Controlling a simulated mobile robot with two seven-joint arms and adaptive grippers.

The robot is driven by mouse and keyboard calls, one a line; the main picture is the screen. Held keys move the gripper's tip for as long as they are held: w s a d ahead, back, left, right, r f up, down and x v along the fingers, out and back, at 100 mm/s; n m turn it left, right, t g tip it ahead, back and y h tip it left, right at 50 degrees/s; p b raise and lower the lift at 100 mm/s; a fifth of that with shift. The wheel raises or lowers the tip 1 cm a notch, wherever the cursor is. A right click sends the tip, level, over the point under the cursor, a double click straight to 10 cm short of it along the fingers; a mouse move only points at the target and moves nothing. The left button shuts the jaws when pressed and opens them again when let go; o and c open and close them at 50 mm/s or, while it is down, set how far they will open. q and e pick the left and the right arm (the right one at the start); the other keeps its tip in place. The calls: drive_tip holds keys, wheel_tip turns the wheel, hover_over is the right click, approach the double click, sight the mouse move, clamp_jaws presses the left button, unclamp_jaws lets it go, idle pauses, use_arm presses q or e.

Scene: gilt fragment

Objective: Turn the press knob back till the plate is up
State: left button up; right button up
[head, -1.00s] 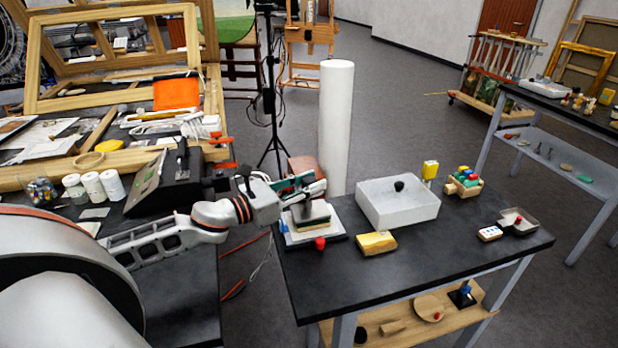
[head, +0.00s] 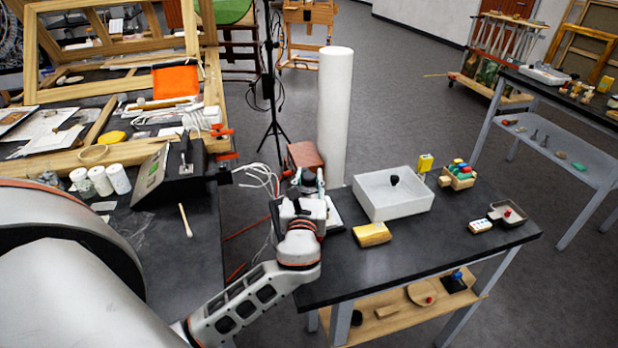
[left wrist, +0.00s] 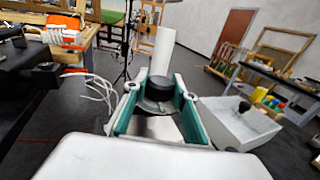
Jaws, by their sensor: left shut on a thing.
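The press stands at the left end of the small black-topped table, mostly hidden behind my left arm in the head view; part of its white base (head: 334,213) shows. My left gripper (head: 308,182) is above it, pointing away from me. In the left wrist view the dark round press knob (left wrist: 160,92) sits between the teal-padded fingers, and the gripper is shut on it. A pale surface shows below the knob. I cannot tell the plate's height. My right gripper is not in view.
A white box (head: 398,203) with a black knob and a yellow block (head: 372,235) are right of the press. A tall white cylinder (head: 335,110) and a reddish-brown box (head: 305,155) are behind it. A cluttered workbench is at left. The small table's front is clear.

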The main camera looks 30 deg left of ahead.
use_arm(q)
drive_tip(key=shift+n+g+y, duration=1)
drive_tip(key=shift+n+y, duration=0.1)
drive_tip(key=shift+y, duration=0.3)
drive_tip(key=o, duration=1.1)
drive_tip(key=shift+s+d, duration=0.3)
drive_tip(key=v, duration=1.1)
drive_tip(key=shift+d, duration=0.15)
